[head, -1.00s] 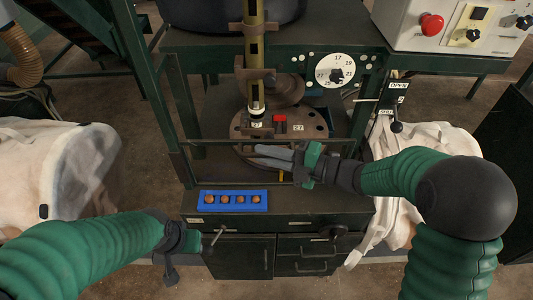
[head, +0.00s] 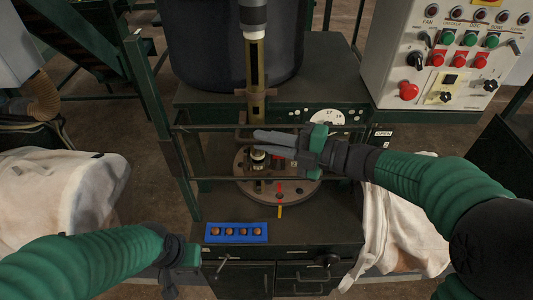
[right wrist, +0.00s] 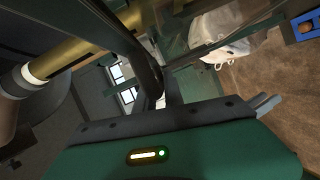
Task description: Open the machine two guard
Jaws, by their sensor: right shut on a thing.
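The guard (head: 215,180) is a clear panel with dark horizontal bars in front of the machine's round plate (head: 298,195). It stands raised, with its lower bar across the plate and clear of the bench top. My right gripper (head: 268,142) is at the guard, just under its upper bar, and is shut on it. The exact contact is hard to make out. In the right wrist view the gripper body fills the bottom and the fingertips are hidden. My left gripper (head: 172,274) hangs low at the left front of the bench; its jaws are unclear.
A blue tray (head: 210,235) with several round brown pieces lies on the bench front. A brass column (head: 254,80) rises behind the guard. A control panel (head: 400,50) stands at right. White bulk bags (head: 60,190) flank the bench.

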